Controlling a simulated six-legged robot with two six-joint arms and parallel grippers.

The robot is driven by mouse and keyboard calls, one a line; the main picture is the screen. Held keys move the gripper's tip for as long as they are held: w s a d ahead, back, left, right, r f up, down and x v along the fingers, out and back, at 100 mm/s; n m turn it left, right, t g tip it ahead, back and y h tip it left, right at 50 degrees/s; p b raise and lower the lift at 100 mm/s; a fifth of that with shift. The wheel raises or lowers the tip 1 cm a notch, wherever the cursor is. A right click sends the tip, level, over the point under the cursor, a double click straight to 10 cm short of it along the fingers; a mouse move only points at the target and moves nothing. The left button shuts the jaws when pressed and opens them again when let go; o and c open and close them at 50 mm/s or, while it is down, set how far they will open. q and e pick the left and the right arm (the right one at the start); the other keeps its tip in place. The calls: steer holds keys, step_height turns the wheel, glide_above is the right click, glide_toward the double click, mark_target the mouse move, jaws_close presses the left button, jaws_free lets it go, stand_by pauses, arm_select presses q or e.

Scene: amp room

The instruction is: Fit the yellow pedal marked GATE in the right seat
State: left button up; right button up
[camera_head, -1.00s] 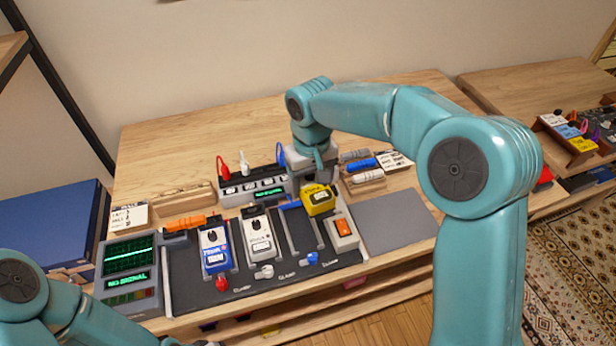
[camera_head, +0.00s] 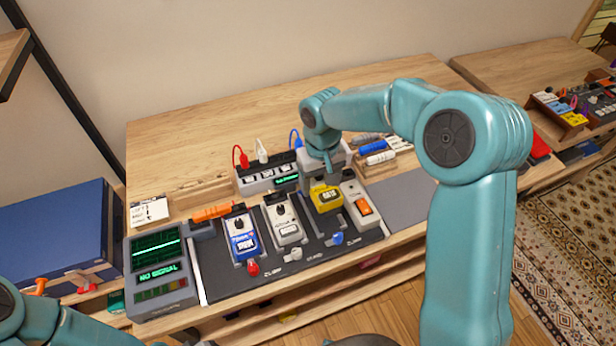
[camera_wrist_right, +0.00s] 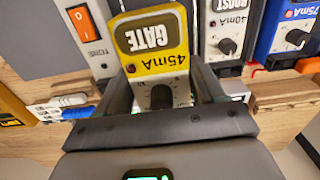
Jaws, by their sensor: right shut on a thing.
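The yellow GATE pedal (camera_head: 325,198) is held upright by my right gripper (camera_head: 322,178), over the back part of the right seat (camera_head: 318,228) on the dark pedalboard (camera_head: 230,284). The head view does not show clearly whether the pedal touches the board. In the right wrist view the pedal (camera_wrist_right: 152,45) shows its GATE and 45mA labels, with its knob end between the fingers. A blue clamp lever (camera_head: 337,239) lies at the front of this seat. The left gripper is outside the picture; only part of my left arm shows.
A white BOOST pedal (camera_head: 284,226) stands left of the seat, with a blue pedal (camera_head: 243,240) beyond it. A grey box with an orange switch (camera_head: 361,205) stands close on the right. Behind is a power strip (camera_head: 268,178) with plugs. A grey mat (camera_head: 402,192) lies clear at right.

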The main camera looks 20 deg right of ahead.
steer(key=shift+d+f, duration=0.1)
steer(key=shift+d, duration=0.2)
steer(key=shift+d+f+b, duration=0.15)
steer(key=shift+f+b, duration=0.3)
steer(key=shift+f, duration=0.15)
step_height(320, 180, down, 5)
steer(key=b, duration=0.3)
steer(key=shift+b, duration=0.4)
steer(key=shift+f, duration=0.35)
steer(key=shift+f+b, duration=0.35)
steer(key=shift+b, duration=0.35)
steer(key=shift+f, duration=0.25)
steer(key=shift+f+b, duration=0.2)
steer(key=shift+b, duration=0.15)
steer(key=shift+s+f, duration=0.15)
stand_by(0.5)
